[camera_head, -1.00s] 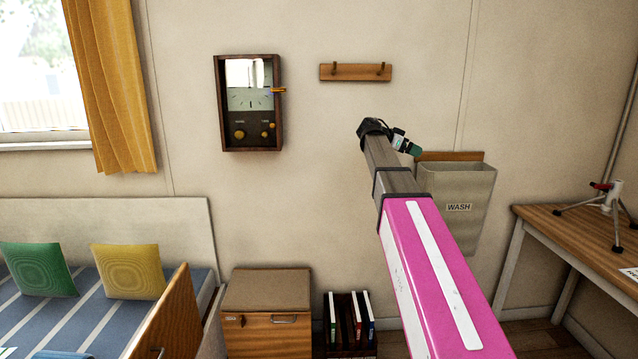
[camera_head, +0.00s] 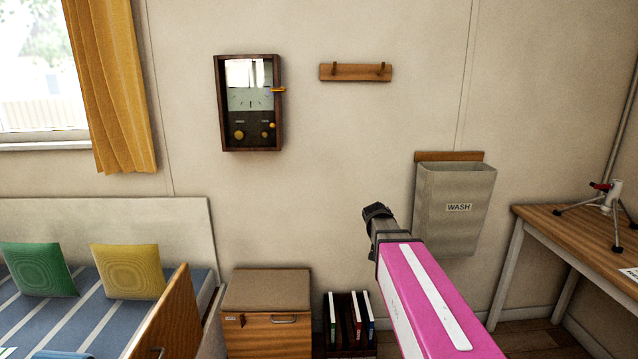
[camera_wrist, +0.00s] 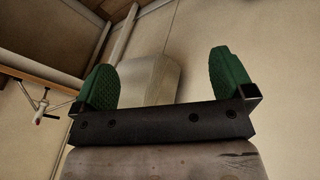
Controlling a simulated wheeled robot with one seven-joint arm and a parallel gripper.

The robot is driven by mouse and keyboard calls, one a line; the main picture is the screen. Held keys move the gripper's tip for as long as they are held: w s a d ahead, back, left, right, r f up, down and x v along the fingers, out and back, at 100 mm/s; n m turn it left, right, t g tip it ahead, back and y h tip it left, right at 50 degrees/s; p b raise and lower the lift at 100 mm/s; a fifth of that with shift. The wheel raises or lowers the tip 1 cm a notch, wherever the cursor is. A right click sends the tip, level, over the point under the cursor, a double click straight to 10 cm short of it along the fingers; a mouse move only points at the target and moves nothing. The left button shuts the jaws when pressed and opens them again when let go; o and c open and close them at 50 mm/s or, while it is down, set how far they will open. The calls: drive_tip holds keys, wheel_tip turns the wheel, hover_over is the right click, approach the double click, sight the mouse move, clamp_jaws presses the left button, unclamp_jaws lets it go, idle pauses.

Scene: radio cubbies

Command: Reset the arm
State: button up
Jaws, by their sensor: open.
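My arm, with a pink segment, reaches up from the lower right in the head view and ends in a dark wrist in front of the wall. The fingers are hidden in the head view. In the wrist view my gripper (camera_wrist: 168,80) is open, its two green fingers wide apart with nothing between them. Beyond the fingers, the wrist view shows the grey wash bag (camera_wrist: 150,78) on the wall. The wash bag also hangs to the right of my wrist in the head view (camera_head: 456,225).
A radio (camera_head: 249,103) and a peg rail (camera_head: 355,72) are on the wall. A wooden cabinet (camera_head: 266,290) and a book rack (camera_head: 350,345) stand below. A desk (camera_head: 590,240) with a small tripod (camera_head: 604,200) is at right, a bed (camera_head: 75,310) at left.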

drive_tip(key=s+a+f+n+g+y, duration=0.1)
drive_tip(key=s+a+f+n+y, duration=0.1)
drive_tip(key=s+f, duration=0.4)
drive_tip(key=s+a+f+n+y, duration=0.3)
drive_tip(key=s+f, duration=0.4)
drive_tip(key=s, duration=0.3)
drive_tip(key=shift+s+a+f+g, duration=0.2)
drive_tip(key=shift+a+g, duration=0.2)
drive_tip(key=shift+a, duration=0.5)
